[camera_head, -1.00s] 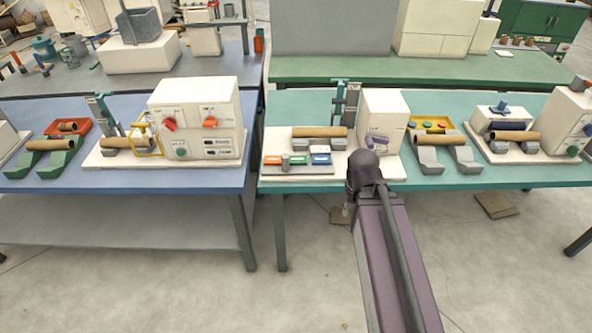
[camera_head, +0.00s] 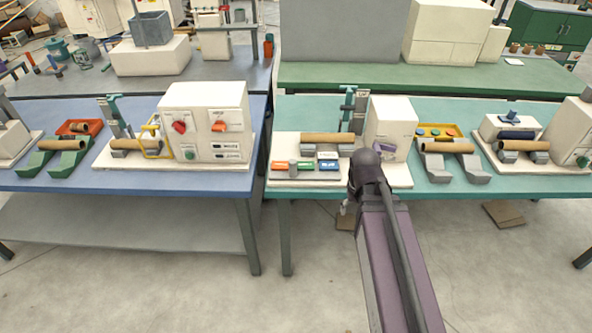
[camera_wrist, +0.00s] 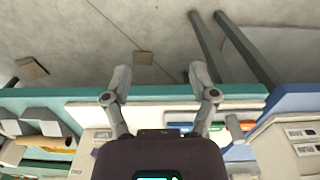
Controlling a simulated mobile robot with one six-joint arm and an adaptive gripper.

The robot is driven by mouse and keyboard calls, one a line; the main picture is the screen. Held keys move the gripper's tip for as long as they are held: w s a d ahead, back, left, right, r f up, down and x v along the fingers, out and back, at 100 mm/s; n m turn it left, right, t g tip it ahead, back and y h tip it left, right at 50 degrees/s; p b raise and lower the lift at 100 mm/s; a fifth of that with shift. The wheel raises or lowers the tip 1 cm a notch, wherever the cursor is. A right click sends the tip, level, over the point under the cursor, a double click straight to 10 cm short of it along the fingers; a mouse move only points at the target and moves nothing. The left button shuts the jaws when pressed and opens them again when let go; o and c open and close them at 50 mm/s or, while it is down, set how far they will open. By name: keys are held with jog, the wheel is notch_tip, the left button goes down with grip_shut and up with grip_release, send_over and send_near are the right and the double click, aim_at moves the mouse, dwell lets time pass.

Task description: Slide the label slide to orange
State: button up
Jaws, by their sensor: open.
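The label slide is a grey knob (camera_head: 293,166) on a strip at the front of a white machine base on the teal table. It stands between the orange label (camera_head: 279,166) and the green label (camera_head: 306,166); the blue label (camera_head: 328,165) is at the right. In the wrist view, the picture is upside down and the knob (camera_wrist: 235,127) shows right of and below the right finger. My gripper (camera_wrist: 160,74) is open and empty, in front of the table edge, apart from the knob. In the head view my arm mostly hides it.
A cardboard tube (camera_head: 327,139) lies behind the strip, with a white box (camera_head: 391,125) to its right. The teal table's front edge (camera_head: 440,194) runs close to my gripper. A blue table (camera_head: 200,190) stands at the left. The floor in front is open.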

jog(key=w+a+r+n+p, duration=0.1)
jog(key=w+a+r+p, duration=0.1)
jog(key=w+a, duration=0.35)
jog(key=w+a+r+n+p, duration=0.1)
jog(key=w+a+r+p, duration=0.15)
jog(key=w, duration=0.65)
notch_tip(320, 180, up, 2)
jog(key=n+p, duration=0.1)
jog(key=p, duration=0.1)
send_over(293, 168)
jog(key=w, duration=0.1)
jog(key=shift+w+a+r, duration=0.1)
jog(key=shift+w+r, duration=0.1)
jog(key=shift+f, duration=0.2)
notch_tip(293, 168, down, 13)
jog(key=b, duration=1.3)
jog(key=shift+f+b, duration=0.2)
jog(key=shift+b, duration=0.2)
grip_shut()
